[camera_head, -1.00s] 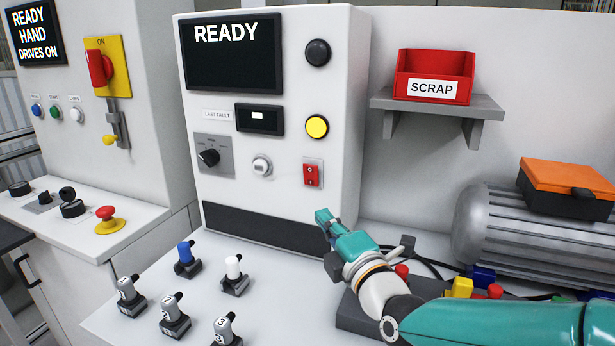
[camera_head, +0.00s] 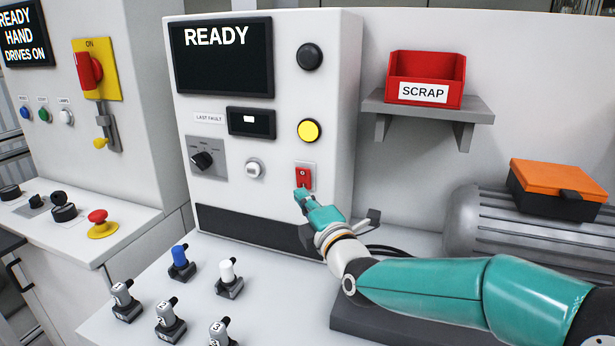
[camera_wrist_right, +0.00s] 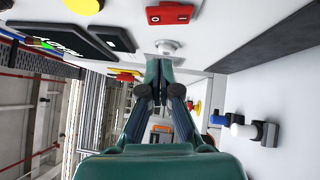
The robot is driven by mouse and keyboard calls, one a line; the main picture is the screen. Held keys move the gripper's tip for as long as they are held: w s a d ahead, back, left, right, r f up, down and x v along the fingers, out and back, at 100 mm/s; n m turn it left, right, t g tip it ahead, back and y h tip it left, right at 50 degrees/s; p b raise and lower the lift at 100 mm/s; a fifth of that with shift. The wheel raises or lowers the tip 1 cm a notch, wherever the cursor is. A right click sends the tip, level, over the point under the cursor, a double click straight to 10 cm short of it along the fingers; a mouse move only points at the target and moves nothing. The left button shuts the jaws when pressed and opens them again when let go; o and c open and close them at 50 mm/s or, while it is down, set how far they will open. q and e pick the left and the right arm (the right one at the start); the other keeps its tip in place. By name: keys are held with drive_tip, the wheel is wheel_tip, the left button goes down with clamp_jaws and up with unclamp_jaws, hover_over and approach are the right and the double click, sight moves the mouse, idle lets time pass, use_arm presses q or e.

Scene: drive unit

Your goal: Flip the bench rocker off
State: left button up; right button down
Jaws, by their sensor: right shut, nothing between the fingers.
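The bench rocker (camera_head: 303,177) is a small red switch on a light plate, low on the right of the white cabinet's front. In the right wrist view the rocker (camera_wrist_right: 170,14) shows its O and I marks, just beyond the fingertips. My right gripper (camera_head: 301,193) is shut and empty, right below the rocker in the head view; its tips cover the rocker's lower edge there. Whether they touch it I cannot tell. The shut fingers (camera_wrist_right: 158,88) also show in the right wrist view. My left gripper is in no view.
The cabinet carries a READY screen (camera_head: 222,55), a yellow button (camera_head: 309,131), a selector knob (camera_head: 203,160) and a white knob (camera_head: 253,168) near the rocker. Several small upright blocks stand on the bench. A motor (camera_head: 480,225) with an orange-lidded box (camera_head: 560,180) lies at right.

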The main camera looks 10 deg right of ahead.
sight(299, 173)
drive_tip(key=shift+w+d+r+p, duration=0.15)
drive_tip(key=shift+w+d+p, duration=0.15)
drive_tip(key=shift+w, duration=0.6)
drive_tip(key=shift+w+d+r+p, duration=0.15)
drive_tip(key=shift+w+d+p, duration=0.15)
drive_tip(key=shift+w, duration=0.55)
drive_tip(key=shift+w+d+r+p, duration=0.15)
drive_tip(key=shift+w+d+p, duration=0.15)
drive_tip(key=shift+w, duration=0.6)
